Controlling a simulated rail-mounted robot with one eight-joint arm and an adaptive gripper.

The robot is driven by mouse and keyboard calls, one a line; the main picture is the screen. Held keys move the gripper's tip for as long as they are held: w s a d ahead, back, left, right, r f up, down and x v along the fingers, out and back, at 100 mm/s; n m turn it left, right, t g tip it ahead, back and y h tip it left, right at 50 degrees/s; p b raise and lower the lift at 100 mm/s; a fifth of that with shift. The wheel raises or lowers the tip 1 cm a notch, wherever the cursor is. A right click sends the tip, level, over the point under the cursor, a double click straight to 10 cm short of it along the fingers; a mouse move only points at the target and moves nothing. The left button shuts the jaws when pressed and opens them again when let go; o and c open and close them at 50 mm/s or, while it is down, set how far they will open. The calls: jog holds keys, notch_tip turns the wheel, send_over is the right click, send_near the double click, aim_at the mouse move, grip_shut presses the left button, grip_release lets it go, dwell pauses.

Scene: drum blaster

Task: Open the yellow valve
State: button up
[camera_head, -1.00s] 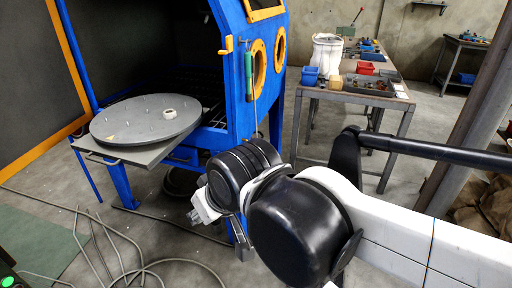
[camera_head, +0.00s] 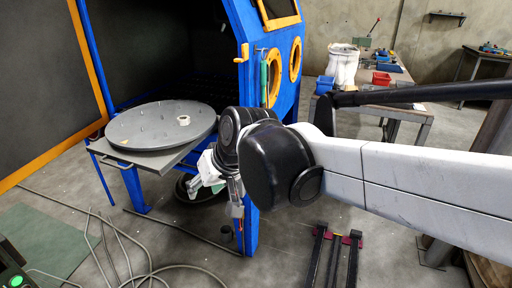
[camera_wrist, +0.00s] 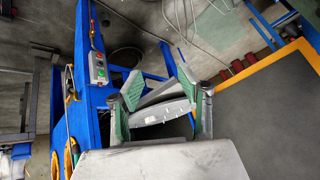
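A small yellow handle-like part (camera_head: 243,53) sticks out from the front edge of the blue blasting cabinet (camera_head: 262,42), above a hanging green-handled tool. I cannot tell for sure that it is the yellow valve. No other clear valve shows in the head view. My gripper hangs low in front of the cabinet in the head view, well below the yellow part and not touching it. In the wrist view my gripper (camera_wrist: 160,84) has its two green-padded fingers spread apart. Nothing is held between them; the grey turntable shows beyond.
A round grey turntable (camera_head: 150,137) carries a white ring (camera_head: 184,120). Hoses (camera_head: 125,262) lie on the floor. A control box (camera_wrist: 98,67) is on a blue post in the wrist view. A workbench (camera_head: 428,108) stands behind my arm.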

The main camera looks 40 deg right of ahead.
jog(key=w+d+f+m+t+y+b, duration=0.1)
jog(key=w+d+f+m+t+y, duration=0.15)
jog(key=w+d, duration=0.85)
jog(key=w+d+f+m+t+y+b, duration=0.1)
jog(key=w+d+f+y, duration=0.15)
jog(key=w+d, duration=0.8)
jog(key=s+d+f+m+t+b, duration=0.1)
jog(key=d+f+t, duration=0.1)
jog(key=d+f, duration=0.6)
jog(key=s+d+f+m+t, duration=0.15)
jog(key=d+f, duration=0.25)
jog(key=d, duration=0.7)
jog(key=d+f+t+b, duration=0.1)
jog(key=d+f+t, duration=0.2)
jog(key=d+f, duration=0.5)
jog(key=shift+h, duration=0.3)
jog(key=w+b, duration=0.1)
jog(key=w, duration=0.3)
jog(key=w+a+r+b, duration=0.1)
jog(key=w, duration=0.3)
jog(key=w+a+r+b, duration=0.1)
jog(key=w, duration=0.3)
jog(key=shift+w+a+r, duration=0.15)
jog(key=shift+w+r, duration=0.1)
jog(key=shift+w, duration=0.15)
grip_shut()
